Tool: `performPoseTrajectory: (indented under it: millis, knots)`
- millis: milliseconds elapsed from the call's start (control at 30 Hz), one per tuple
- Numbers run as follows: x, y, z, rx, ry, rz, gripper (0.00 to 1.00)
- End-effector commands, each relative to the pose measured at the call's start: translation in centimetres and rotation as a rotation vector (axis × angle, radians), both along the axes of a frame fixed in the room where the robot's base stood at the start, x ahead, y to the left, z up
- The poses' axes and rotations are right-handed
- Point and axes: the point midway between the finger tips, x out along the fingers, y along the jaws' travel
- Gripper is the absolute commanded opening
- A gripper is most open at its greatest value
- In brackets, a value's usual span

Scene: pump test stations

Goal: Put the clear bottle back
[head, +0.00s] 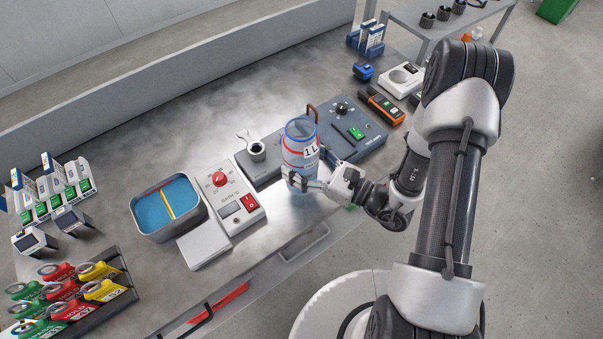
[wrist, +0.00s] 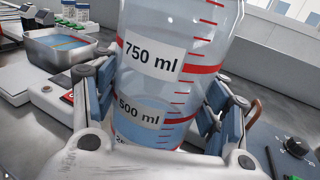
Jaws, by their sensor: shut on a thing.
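The clear bottle (head: 300,147) has red level rings, a "1 L" mark in the head view and a blue rim. In the wrist view the bottle (wrist: 180,70) shows 750 ml and 500 ml labels, with pale blue liquid near the 500 ml mark. My gripper (head: 305,181) is shut on its lower part, and the finger pads (wrist: 165,105) sit on both sides of it. The bottle is roughly upright in front of the grey pump unit. Its base is mostly hidden, so I cannot tell whether it touches the bench.
Left of the bottle are a white control box (head: 238,198) with red knob and a metal tray (head: 169,208) of blue liquid. A dark grey console (head: 352,133) stands close on the right. Bare bench (head: 180,120) lies behind.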

Motion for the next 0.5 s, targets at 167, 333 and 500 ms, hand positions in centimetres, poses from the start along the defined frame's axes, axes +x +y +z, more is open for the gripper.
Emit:
performPoseTrajectory:
  millis: [167,333,500]
  knots:
    - [0.0,0.0,-1.3,0.001,0.0,0.0,0.22]
    - [0.0,0.0,-4.0,0.002,0.001,0.0,0.22]
    - [0.0,0.0,-4.4,0.001,-0.003,0.0,0.22]
